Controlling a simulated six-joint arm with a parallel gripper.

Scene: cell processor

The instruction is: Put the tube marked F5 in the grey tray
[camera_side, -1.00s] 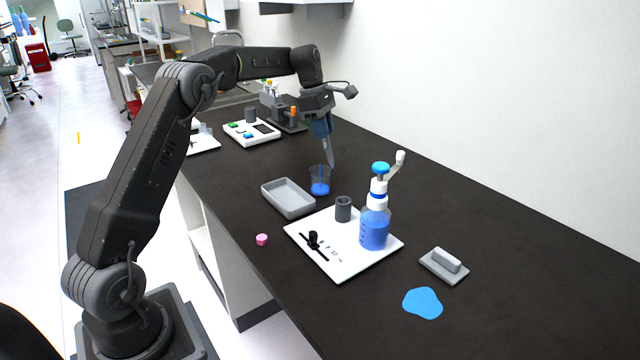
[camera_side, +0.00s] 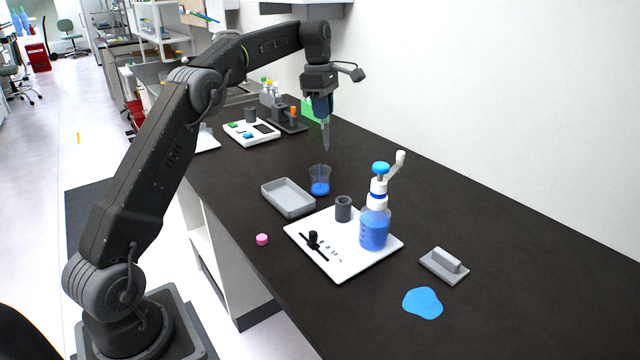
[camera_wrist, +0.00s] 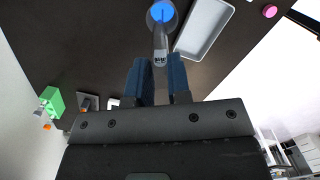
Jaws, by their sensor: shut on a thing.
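My gripper (camera_side: 322,110) is shut on a clear tube (camera_side: 326,136) with a tapered lower end. The tube hangs nearly upright in the air, above and behind the beaker. In the wrist view the tube (camera_wrist: 160,46) sticks out between the blue fingers of my gripper (camera_wrist: 160,74). Small dark marks show on it, too small to read surely. The grey tray (camera_side: 288,198) lies on the bench in front of and left of the tube, and looks empty. The tray also shows at the upper right of the wrist view (camera_wrist: 187,50).
A beaker with blue liquid (camera_side: 319,182) stands between the tube and the tray. A white board (camera_side: 330,262) with a blue pump bottle (camera_side: 375,228) is nearer the camera. Racks and a white device (camera_side: 251,132) stand at the back left.

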